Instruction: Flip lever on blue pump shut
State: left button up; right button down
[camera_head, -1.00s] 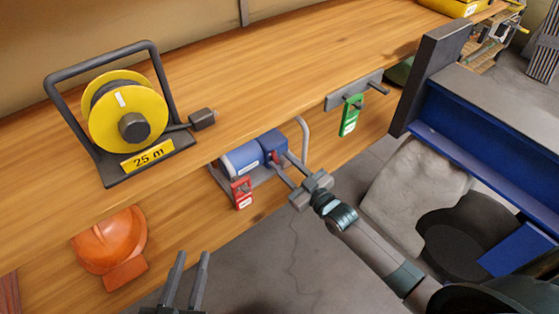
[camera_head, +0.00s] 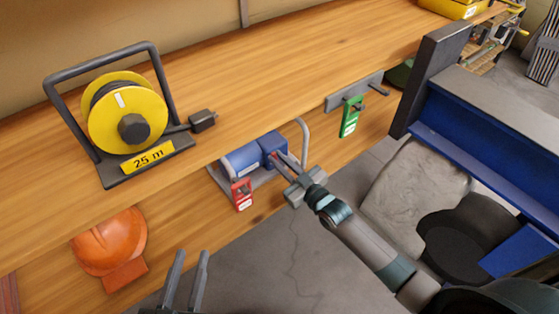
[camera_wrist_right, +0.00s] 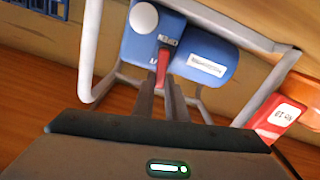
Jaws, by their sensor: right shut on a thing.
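The blue pump (camera_head: 243,159) sits in a grey tube frame below the wooden shelf. It also shows close up in the right wrist view (camera_wrist_right: 205,62). Its red lever (camera_wrist_right: 163,62) stands beside an "OPEN" marking on the blue housing. My right gripper (camera_head: 281,161) reaches the pump from the right, and its fingers (camera_wrist_right: 168,82) are shut on the red lever, hiding part of it. My left gripper (camera_head: 189,253) is open and empty at the bottom, well away from the pump.
The pump's frame (camera_wrist_right: 87,50) rises close on both sides of my right fingers. A red tag (camera_head: 242,195) hangs beside the pump. A yellow cable reel (camera_head: 105,112) stands on the shelf (camera_head: 260,70). An orange helmet (camera_head: 112,243) hangs at lower left; a green tag (camera_head: 350,117) hangs right.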

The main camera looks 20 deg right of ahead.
jog(key=m, duration=0.1)
jog(key=d+m+p, duration=0.1)
jog(key=shift+w+m, duration=0.1)
jog(key=shift+m, duration=0.2)
pick_arm(q)
jog(key=f+g, duration=0.1)
jog(key=a+f+g, duration=0.1)
jog(key=f, duration=0.1)
jog(key=s+f+g+y, duration=0.1)
jog(key=f, duration=0.1)
jog(key=shift+a+f, duration=0.25)
jog(key=shift+a, duration=0.05)
pick_arm(e)
jog(key=c, duration=1.8)
grip_release()
jog(key=shift+o, duration=0.2)
